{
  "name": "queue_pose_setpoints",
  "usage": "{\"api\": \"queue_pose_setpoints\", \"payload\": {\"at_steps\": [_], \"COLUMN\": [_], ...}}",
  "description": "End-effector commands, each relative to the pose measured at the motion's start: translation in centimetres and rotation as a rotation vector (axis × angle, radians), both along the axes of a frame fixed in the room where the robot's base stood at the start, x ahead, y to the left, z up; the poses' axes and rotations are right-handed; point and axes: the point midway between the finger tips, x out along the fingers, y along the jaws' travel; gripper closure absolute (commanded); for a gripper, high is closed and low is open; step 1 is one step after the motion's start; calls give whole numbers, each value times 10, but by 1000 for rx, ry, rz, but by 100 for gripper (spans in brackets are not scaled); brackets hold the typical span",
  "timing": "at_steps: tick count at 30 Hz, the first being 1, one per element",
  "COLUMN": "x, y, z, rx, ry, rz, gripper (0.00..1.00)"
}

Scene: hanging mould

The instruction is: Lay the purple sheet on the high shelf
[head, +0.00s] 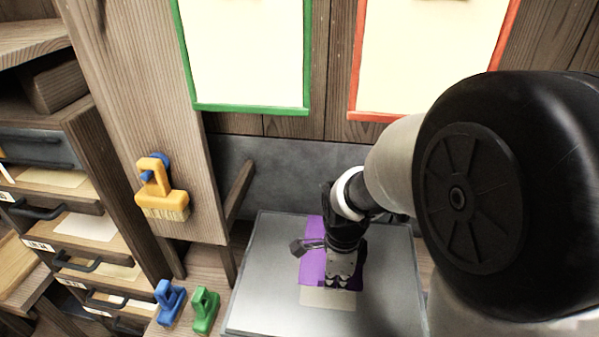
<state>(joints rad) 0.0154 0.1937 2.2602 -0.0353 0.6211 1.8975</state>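The purple sheet (312,268) lies on a grey metal plate (268,275) at the lower middle. A pale cream strip (327,297) shows along its near edge; whether it belongs to the sheet cannot be told. My gripper (337,284) points down over the sheet's right part and hides some of it. Its fingertips are at or just above the sheet; contact and finger gap are unclear. A wooden shelf board (30,40) is high at the upper left; I cannot tell whether it is the high shelf.
A yellow brush (160,190) hangs on a wooden post. Blue (170,302) and green (205,310) handled tools stand left of the plate. Drawers with dark handles (80,262) are at left. Green-framed (250,108) and red-framed (375,117) cream panels hang behind. My arm covers the right.

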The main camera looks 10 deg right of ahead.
Motion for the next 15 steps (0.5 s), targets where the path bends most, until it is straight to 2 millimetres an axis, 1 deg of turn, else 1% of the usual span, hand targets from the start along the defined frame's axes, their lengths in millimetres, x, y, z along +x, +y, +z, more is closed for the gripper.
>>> {"api": "queue_pose_setpoints", "payload": {"at_steps": [5, 8, 11, 15], "x": [1, 5, 10, 17], "y": [0, 1, 2, 4], "z": [-1, -4, -8, -14], "rx": [-1, -2, -4, -5], "ry": [3, 11, 19, 29], "rz": [55, 169, 345, 635], "gripper": [100, 100, 100, 100]}}
